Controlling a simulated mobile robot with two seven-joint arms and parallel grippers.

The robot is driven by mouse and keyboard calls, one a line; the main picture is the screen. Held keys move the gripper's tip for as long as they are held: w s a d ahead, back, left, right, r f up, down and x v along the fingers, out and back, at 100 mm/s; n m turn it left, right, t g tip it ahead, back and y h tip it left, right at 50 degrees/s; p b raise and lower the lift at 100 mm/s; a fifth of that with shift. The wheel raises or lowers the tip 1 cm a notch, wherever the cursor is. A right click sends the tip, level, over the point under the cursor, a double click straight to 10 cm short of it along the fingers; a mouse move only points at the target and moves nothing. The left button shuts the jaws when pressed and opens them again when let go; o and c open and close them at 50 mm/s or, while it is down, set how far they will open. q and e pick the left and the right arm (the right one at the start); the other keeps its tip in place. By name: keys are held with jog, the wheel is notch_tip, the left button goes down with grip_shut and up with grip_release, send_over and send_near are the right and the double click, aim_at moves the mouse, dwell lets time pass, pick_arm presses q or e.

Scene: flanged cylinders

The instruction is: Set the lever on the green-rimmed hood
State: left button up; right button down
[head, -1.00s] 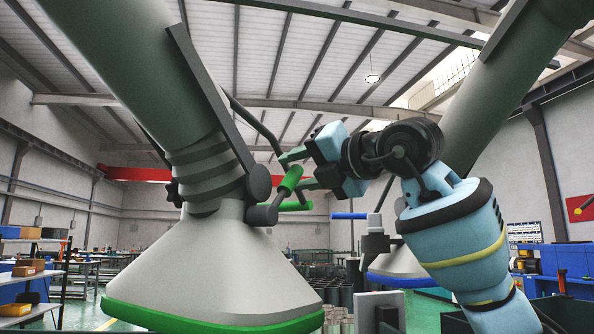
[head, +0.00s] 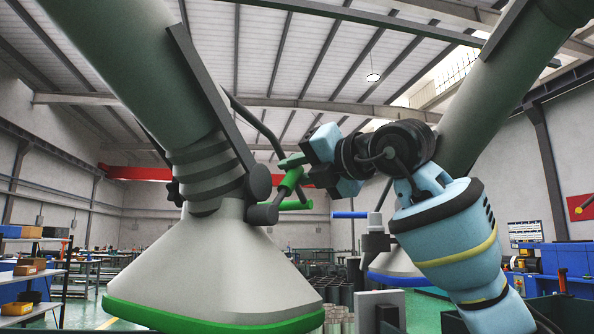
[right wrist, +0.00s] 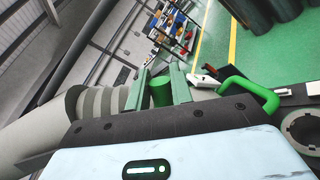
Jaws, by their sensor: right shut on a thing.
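The green-rimmed hood (head: 215,262) stands large at the left, a pale cone with a green lower rim, under a thick grey-green duct arm. Its lever (head: 288,184) has a green grip and sits at a dark stub on the hood's neck. My right gripper (head: 298,169) reaches in from the right and is shut on the lever's grip. In the right wrist view the green grip (right wrist: 161,92) lies between my two green fingers (right wrist: 160,86). The fingers partly hide the lever in the head view. My left gripper is not in view.
A second hood with a blue rim (head: 398,272) stands behind my right arm. A blue bar (head: 350,215) shows beside it. A green handle (right wrist: 262,92) shows at the right in the wrist view. Shelves with boxes (head: 35,270) stand at the far left.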

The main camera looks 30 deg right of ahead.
aim_at(287, 177)
jog(key=s+a+r+n, duration=0.1)
jog(key=n, duration=0.1)
jog(key=s+a+r+n+t, duration=0.1)
jog(key=a+n, duration=0.1)
jog(key=shift+r+y, duration=0.2)
jog(key=shift+y, duration=0.2)
jog(key=shift+s+a+r+n+y, duration=0.2)
jog(key=shift+s+a+n, duration=0.25)
jog(key=shift+n, duration=0.3)
jog(key=shift+s+a+r+n+y, duration=0.1)
jog(key=shift+s+a+n+y, duration=0.15)
jog(key=shift+a+n, duration=0.4)
jog(key=shift+s+a+r+n+y, duration=0.15)
jog(key=shift+s+a+n, duration=0.2)
jog(key=shift+n, duration=0.55)
jog(key=c, duration=1.3)
grip_release()
jog(key=shift+o, duration=0.2)
jog(key=v, duration=0.7)
jog(key=shift+s+f+b, duration=0.2)
jog(key=shift+s+b, duration=0.1)
jog(key=shift+s, duration=0.05)
